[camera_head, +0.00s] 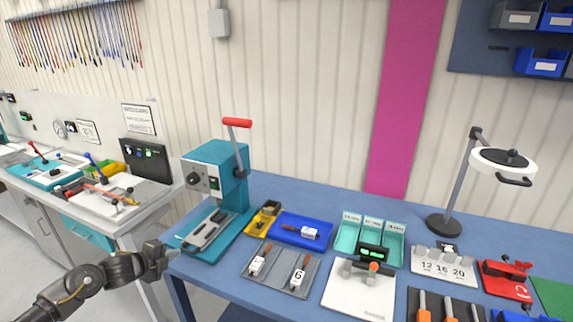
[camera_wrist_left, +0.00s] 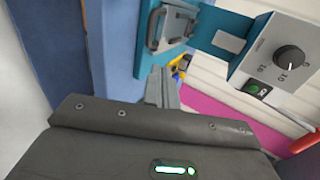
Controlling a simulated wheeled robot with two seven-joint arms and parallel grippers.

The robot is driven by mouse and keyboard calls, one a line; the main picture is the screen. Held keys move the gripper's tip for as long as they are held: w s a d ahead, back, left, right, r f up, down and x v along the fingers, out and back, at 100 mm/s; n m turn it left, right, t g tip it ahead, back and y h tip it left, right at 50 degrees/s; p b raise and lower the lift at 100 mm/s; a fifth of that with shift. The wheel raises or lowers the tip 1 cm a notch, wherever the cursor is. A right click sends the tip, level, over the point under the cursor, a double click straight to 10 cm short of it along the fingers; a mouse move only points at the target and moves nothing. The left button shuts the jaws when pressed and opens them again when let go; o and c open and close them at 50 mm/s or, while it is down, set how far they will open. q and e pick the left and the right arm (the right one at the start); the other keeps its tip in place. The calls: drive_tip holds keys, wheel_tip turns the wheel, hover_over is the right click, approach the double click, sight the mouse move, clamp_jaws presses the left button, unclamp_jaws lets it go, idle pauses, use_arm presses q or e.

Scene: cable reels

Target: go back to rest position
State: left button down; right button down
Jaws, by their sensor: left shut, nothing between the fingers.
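My left gripper (camera_head: 168,257) comes in from the lower left in the head view, at the left edge of the blue workbench (camera_head: 268,190). Its fingers are shut and hold nothing. In the left wrist view the closed fingers (camera_wrist_left: 160,82) point toward the bench with the teal press in front of them. The gripper is just left of the base of the teal press (camera_head: 215,170); I cannot tell the exact gap. My right gripper is not in view.
The press has a red-handled lever (camera_head: 237,123). A blue tray (camera_head: 275,232), a grey tray (camera_head: 268,278), teal bins (camera_head: 347,230) and a magnifier lamp (camera_head: 503,162) stand on the bench. A white side table (camera_head: 150,205) is at left. Floor shows between the tables.

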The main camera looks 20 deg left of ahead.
use_arm(q)
drive_tip(key=s+d+f+n+g+y, duration=0.1)
drive_tip(key=s+d+f+n, duration=0.2)
drive_tip(key=s+d+f, duration=0.3)
drive_tip(key=s+d+f+n+g, duration=0.1)
drive_tip(key=s+d+f+n, duration=0.25)
drive_tip(key=d, duration=0.55)
drive_tip(key=s+d+n+g, duration=0.2)
drive_tip(key=s+d+n, duration=0.2)
drive_tip(key=s, duration=0.4)
drive_tip(key=s+d+r+n+g, duration=0.1)
drive_tip(key=s+d+n+g, duration=0.15)
drive_tip(key=s+d, duration=0.35)
drive_tip(key=s+d+n+g, duration=0.2)
drive_tip(key=s+d+n, duration=0.15)
drive_tip(key=s, duration=0.55)
wheel_tip(320, 180, down, 33)
drive_tip(key=s+g+b, duration=0.2)
drive_tip(key=s+b, duration=0.1)
drive_tip(key=b, duration=0.2)
drive_tip(key=s+a+f+b, duration=0.2)
drive_tip(key=s+a+f, duration=0.1)
drive_tip(key=s+f, duration=1.1)
wheel_tip(320, 180, down, 2)
drive_tip(key=shift+s+f, duration=0.1)
drive_tip(key=shift+s, duration=0.3)
